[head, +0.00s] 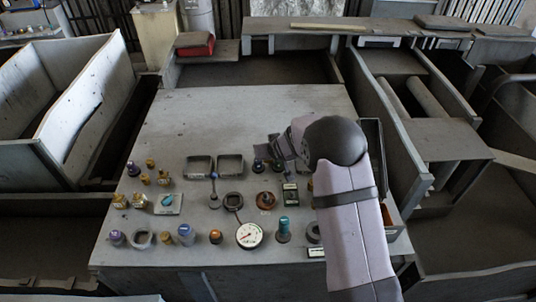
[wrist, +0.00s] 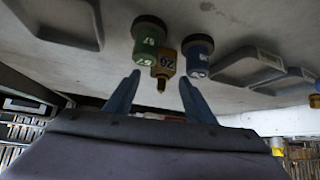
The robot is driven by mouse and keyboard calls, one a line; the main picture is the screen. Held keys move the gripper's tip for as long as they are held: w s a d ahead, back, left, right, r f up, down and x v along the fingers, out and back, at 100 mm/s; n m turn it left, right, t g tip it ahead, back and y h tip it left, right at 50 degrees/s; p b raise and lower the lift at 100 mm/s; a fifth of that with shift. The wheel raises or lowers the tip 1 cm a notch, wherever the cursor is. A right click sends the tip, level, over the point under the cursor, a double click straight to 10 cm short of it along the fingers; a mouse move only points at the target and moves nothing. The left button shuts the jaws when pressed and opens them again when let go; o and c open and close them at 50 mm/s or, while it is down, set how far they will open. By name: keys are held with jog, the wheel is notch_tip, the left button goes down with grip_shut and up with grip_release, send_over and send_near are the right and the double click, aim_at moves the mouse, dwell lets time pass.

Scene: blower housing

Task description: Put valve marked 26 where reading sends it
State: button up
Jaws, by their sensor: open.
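In the wrist view the valve marked 26 (wrist: 164,63) is a small yellow-brass body. It stands between a green valve marked 57 (wrist: 149,42) and a blue valve (wrist: 198,55) whose mark is hard to read. My gripper (wrist: 159,78) is open and empty; its two blue fingertips point towards valve 26, one on either side of it in the picture, with no clear contact.
Two dark square trays (head: 199,167) (head: 231,165) stand left of my arm. Several brass, purple and blue fittings (head: 139,201) crowd the table's left. A small display (head: 290,194) and a teal-topped part (head: 283,230) stand near the gauge. The table's far half (head: 245,112) is clear.

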jog(key=shift+w+a+f, duration=0.1)
jog(key=shift+w+f, duration=0.3)
grip_shut()
jog(key=shift+r, duration=0.15)
jog(key=shift+r+p, duration=0.35)
jog(key=shift+r, duration=0.25)
notch_tip(320, 180, up, 9)
jog(key=p, duration=0.6)
jog(key=shift+f, duration=0.15)
